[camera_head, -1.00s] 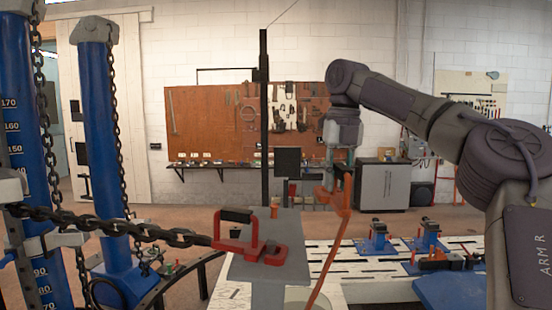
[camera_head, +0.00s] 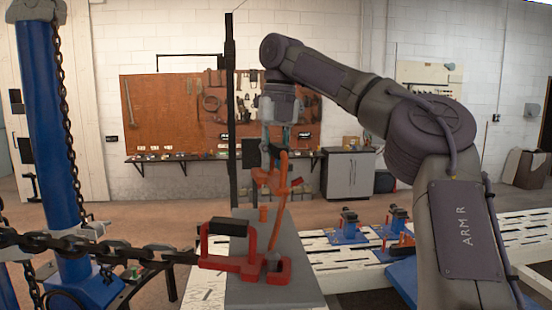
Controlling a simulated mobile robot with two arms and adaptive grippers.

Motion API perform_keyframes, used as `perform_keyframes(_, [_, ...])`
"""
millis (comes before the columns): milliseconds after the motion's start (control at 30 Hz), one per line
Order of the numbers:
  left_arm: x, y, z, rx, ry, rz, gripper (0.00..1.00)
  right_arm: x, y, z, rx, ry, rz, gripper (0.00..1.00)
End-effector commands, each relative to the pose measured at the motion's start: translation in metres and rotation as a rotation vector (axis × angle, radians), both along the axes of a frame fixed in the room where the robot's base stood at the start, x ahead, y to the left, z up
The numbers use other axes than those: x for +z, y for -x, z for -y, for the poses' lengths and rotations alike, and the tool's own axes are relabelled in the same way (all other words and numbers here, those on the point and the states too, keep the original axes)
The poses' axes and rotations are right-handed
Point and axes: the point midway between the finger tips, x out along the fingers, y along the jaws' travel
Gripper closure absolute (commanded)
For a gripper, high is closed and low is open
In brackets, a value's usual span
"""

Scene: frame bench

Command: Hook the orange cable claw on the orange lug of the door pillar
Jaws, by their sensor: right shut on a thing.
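My right gripper (camera_head: 270,152) points down above the far end of the grey sloping pillar (camera_head: 298,283). It is shut on the orange cable claw (camera_head: 266,179), which hangs just under the fingers. The orange cable (camera_head: 279,215) curves down from the claw in front of the pillar to the red clamp. A small upright orange lug (camera_head: 263,213) stands at the pillar's far end, below the claw. In this view the claw appears above the lug with a small gap; I cannot tell the depth between them. My left gripper is out of view.
A red clamp (camera_head: 218,262) with a black handle grips the pillar, and a dark chain (camera_head: 120,252) runs left from it to a blue post (camera_head: 47,130). Blue fixtures (camera_head: 349,226) stand on the white slotted bench (camera_head: 330,258) to the right.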

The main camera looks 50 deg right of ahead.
Motion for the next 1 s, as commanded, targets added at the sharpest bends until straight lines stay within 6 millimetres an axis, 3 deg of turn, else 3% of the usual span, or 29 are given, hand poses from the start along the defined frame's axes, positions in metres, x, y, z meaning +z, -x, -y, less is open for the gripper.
perform_keyframes(100, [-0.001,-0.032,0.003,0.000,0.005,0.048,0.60,-0.009,0.000,0.000,0.000,0.000,-0.001,1.00])
perform_keyframes(267, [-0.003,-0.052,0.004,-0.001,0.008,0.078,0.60,-0.021,-0.001,-0.001,0.000,0.000,0.001,1.00])
perform_keyframes(367, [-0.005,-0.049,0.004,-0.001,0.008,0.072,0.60,-0.028,-0.001,-0.001,0.001,-0.001,0.001,1.00])
perform_keyframes(667, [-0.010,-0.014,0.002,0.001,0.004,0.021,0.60,-0.051,-0.002,-0.003,0.000,0.000,0.000,1.00])
perform_keyframes(1000, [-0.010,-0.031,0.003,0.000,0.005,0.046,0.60,-0.075,-0.003,-0.004,0.000,-0.001,0.001,1.00])
